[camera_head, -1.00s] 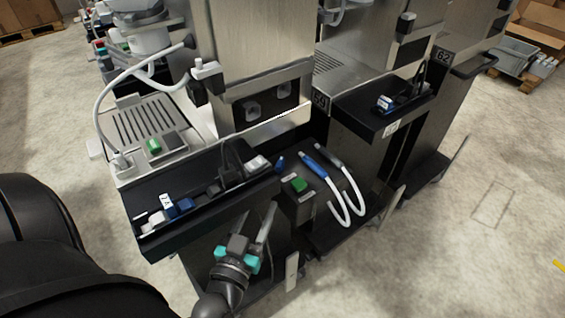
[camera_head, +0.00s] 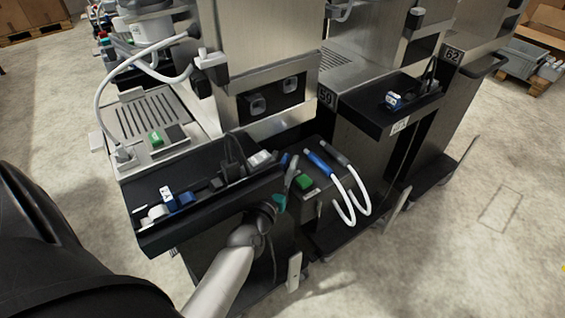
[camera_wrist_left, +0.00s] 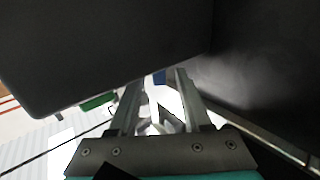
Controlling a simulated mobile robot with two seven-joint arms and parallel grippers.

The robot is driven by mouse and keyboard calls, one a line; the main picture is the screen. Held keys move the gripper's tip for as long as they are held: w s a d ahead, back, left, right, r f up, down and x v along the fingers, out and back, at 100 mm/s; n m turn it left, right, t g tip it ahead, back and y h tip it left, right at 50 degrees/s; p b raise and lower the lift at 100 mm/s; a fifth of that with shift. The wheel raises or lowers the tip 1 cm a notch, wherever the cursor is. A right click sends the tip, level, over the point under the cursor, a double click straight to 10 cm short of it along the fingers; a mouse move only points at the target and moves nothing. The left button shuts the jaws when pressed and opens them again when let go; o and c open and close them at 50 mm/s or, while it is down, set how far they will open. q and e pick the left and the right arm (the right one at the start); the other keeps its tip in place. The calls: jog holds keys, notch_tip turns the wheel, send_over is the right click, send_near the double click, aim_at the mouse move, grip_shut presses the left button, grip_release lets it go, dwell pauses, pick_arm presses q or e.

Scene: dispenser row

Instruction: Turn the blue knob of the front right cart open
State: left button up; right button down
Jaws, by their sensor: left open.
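My left gripper (camera_head: 290,178) reaches up past the front edge of the black tray, next to the cart's dark panel. In the wrist view its two fingers (camera_wrist_left: 157,98) stand apart, with a small blue piece (camera_wrist_left: 160,77) partly visible between and beyond the tips. In the head view a small blue knob (camera_head: 284,160) shows just beyond the fingertips, partly covered by them. I cannot tell whether the fingers touch it. A green knob (camera_head: 304,182) sits on the same panel, right of the gripper. My right gripper is out of view.
A black tray (camera_head: 160,238) with small blue and white parts lies left of the gripper. Blue (camera_head: 319,162) and grey (camera_head: 336,153) handles with white hoses lie to its right. A dark surface covers much of the wrist view. Open floor lies at right.

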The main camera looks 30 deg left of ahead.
pick_arm(q)
jog(key=shift+c, duration=0.3)
grip_shut()
dwell(0.3)
